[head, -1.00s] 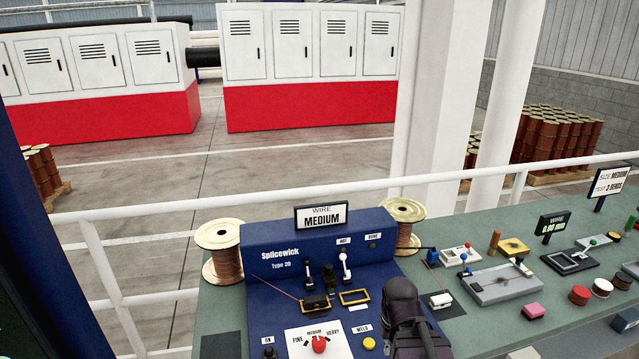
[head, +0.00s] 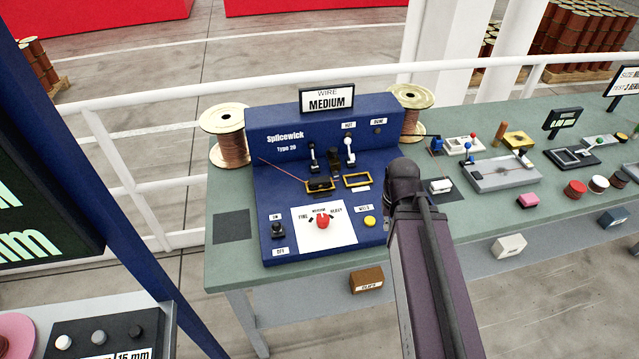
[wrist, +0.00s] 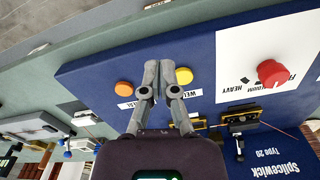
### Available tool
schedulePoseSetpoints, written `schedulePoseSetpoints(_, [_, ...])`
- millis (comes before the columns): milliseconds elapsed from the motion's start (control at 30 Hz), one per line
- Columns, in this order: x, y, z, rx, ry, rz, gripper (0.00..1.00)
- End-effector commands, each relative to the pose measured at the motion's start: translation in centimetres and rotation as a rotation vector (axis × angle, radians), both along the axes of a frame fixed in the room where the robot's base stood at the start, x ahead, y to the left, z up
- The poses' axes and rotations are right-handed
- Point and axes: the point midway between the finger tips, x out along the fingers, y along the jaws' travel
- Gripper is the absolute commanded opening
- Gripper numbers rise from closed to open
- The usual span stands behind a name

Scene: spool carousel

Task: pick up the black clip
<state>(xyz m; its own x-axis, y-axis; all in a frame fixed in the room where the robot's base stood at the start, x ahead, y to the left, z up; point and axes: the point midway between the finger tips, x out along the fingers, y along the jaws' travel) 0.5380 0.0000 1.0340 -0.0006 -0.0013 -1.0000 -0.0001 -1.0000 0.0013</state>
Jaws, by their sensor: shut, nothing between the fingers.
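My gripper (wrist: 159,72) shows in the wrist view with its two grey fingers shut together and empty. They are over the blue panel, between an orange button (wrist: 123,88) and the yellow button (wrist: 184,76). In the head view the fingers are hidden behind my arm. A small black piece (head: 319,184), which looks like the black clip, sits at the left yellow frame on the Splicewick machine, where a thin copper wire ends. It also seems to show in the wrist view (wrist: 240,112), right of my fingers and apart from them.
The blue Splicewick machine (head: 268,205) stands on a green bench (head: 222,180). Two upright levers, a red knob (head: 322,221) and an empty yellow frame (head: 357,180) are around the black piece. A brown box (head: 367,281) hangs at the bench front. Wire spools stand behind.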

Motion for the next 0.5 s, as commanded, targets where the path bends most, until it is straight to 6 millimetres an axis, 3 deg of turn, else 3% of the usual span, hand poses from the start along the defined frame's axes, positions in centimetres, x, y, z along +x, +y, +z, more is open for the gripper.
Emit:
schedulePoseSetpoints(167, [0.0, 0.0, 0.0, 0.000, 0.000, 0.000, 0.03])
schedulePoseSetpoints(433, [1.1, 0.5, 0.4, 0.000, 0.000, 0.066, 0.83])
schedulePoseSetpoints(500, [2.0, 0.8, 0.7, 0.000, 0.000, 0.119, 0.83])
